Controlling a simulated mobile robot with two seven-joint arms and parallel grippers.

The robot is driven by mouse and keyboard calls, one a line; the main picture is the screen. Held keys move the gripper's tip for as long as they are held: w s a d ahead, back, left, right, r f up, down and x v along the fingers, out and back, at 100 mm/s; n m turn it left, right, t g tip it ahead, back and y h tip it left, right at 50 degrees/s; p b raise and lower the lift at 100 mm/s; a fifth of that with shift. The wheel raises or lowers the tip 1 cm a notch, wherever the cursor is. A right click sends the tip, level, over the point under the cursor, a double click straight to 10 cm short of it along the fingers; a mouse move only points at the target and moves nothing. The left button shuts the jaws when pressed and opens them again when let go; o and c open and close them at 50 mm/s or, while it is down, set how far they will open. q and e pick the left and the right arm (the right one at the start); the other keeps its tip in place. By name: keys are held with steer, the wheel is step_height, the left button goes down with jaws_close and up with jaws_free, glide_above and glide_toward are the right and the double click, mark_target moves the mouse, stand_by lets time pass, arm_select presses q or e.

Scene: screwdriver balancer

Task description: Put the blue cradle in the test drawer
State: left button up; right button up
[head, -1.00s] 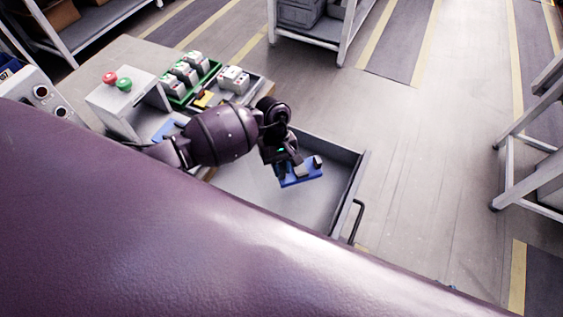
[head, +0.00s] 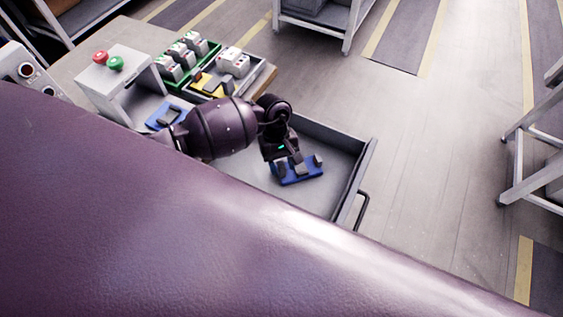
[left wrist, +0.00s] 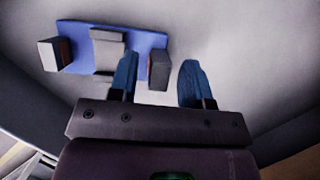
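The blue cradle (head: 301,176) has upright grey blocks and is inside the open grey drawer (head: 350,190) in the head view. The left wrist view shows the cradle (left wrist: 72,32) over the pale drawer floor; the drawer bottom looks very close beneath it. My left gripper (head: 290,158) is at the cradle's near side. In the left wrist view its two blue fingers (left wrist: 158,82) stand apart. The cradle's right-hand dark block is between them, with a gap to the right finger. The right gripper is not in view.
A grey stand with red and green buttons (head: 108,62) is on the bench, with another blue piece (head: 163,117) by it. A green tray (head: 208,58) holds several grey-white parts. The drawer handle (head: 361,210) sticks out right. The drawer's right part is clear.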

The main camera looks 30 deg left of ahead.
arm_select(q)
steer(key=shift+o, duration=0.3)
steer(key=v, duration=1)
steer(key=shift+r, duration=0.35)
steer(key=shift+a, duration=0.1)
